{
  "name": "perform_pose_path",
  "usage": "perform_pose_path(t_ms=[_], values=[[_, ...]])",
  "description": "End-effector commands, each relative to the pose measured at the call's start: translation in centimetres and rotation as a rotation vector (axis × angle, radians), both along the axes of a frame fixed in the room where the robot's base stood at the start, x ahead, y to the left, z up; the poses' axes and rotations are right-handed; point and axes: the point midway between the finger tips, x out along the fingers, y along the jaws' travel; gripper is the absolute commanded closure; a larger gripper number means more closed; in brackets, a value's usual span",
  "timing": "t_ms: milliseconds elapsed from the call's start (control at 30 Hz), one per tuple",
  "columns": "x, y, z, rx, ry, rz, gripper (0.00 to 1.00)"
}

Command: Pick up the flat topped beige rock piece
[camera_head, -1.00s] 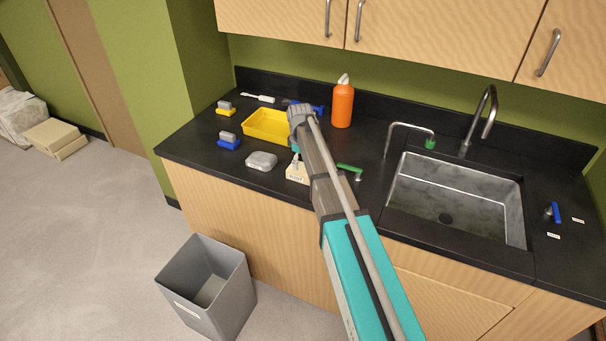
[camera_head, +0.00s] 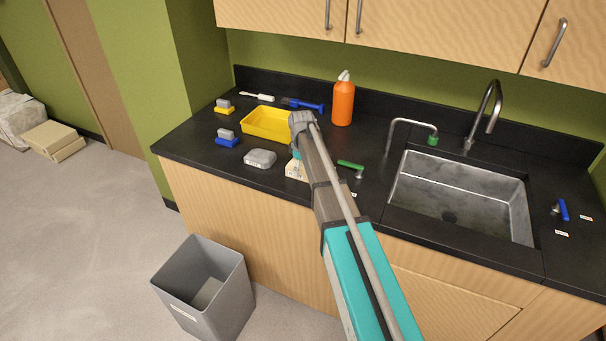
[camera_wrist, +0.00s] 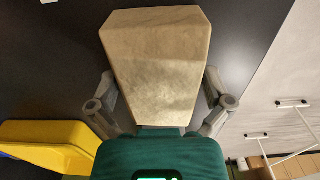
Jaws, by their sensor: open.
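The beige rock piece (camera_head: 292,171) sits on the black counter near its front edge, partly hidden by my arm in the head view. In the wrist view the beige rock piece (camera_wrist: 157,50) is a pale block with a smooth flat face, wider at the far end and narrower toward my gripper. My gripper (camera_wrist: 161,108) is open, with one finger on each side of the block's narrow end. Whether the fingers touch it is unclear. In the head view my gripper is mostly hidden behind the arm.
A yellow tray (camera_head: 250,132) lies left of the arm; its edge shows in the wrist view (camera_wrist: 45,133). The sink (camera_head: 460,200) is right.

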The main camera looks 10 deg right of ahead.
Motion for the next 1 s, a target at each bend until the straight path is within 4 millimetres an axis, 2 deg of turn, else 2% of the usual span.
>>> perform_pose_path(t_ms=[133, 767, 1000], values=[[0.00, 0.02, -0.75, 0.000, 0.000, 0.000, 0.00], [0.00, 0.06, -0.72, 0.000, 0.000, 0.001, 0.00], [-0.01, 0.08, -0.73, 0.001, 0.001, 0.001, 0.43]])
